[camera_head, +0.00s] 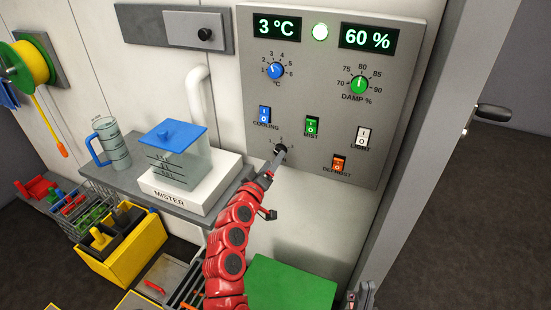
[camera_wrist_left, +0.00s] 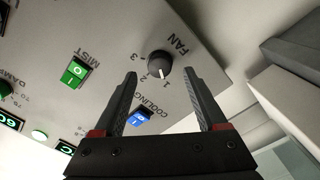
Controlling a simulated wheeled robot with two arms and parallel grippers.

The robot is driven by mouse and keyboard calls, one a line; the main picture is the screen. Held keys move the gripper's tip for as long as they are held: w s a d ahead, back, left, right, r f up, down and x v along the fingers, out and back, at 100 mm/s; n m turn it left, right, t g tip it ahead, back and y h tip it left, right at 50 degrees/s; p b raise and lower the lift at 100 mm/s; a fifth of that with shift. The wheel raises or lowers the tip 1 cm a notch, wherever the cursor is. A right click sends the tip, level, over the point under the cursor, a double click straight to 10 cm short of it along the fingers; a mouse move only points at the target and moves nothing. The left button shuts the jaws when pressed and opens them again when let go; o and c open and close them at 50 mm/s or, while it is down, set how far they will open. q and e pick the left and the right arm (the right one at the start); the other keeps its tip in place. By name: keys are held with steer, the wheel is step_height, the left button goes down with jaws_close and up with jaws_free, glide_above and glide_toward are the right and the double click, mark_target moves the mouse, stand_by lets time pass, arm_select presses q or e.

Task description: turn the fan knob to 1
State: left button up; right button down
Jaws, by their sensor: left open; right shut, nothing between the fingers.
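The black fan knob (camera_head: 279,149) sits low on the grey control panel (camera_head: 325,90), with numbers around it. In the left wrist view, the fan knob (camera_wrist_left: 158,63) has a white mark pointing down, close to the "1" label. My left gripper (camera_head: 275,163) reaches up to the knob and partly covers it in the head view. In the left wrist view, my left gripper (camera_wrist_left: 158,76) is open, and the knob shows between its fingertips. My right gripper (camera_head: 364,288) is shut and empty at the bottom, partly cut off.
Blue cooling (camera_head: 265,114), green mist (camera_head: 312,125), white light (camera_head: 363,138) and orange defrost (camera_head: 339,163) switches surround the knob area. The mister tank (camera_head: 177,160) stands on a shelf to the left. A green box top (camera_head: 290,285) lies below the panel.

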arm_select(q)
steer(key=b+v, duration=0.2)
steer(key=v, duration=1.2)
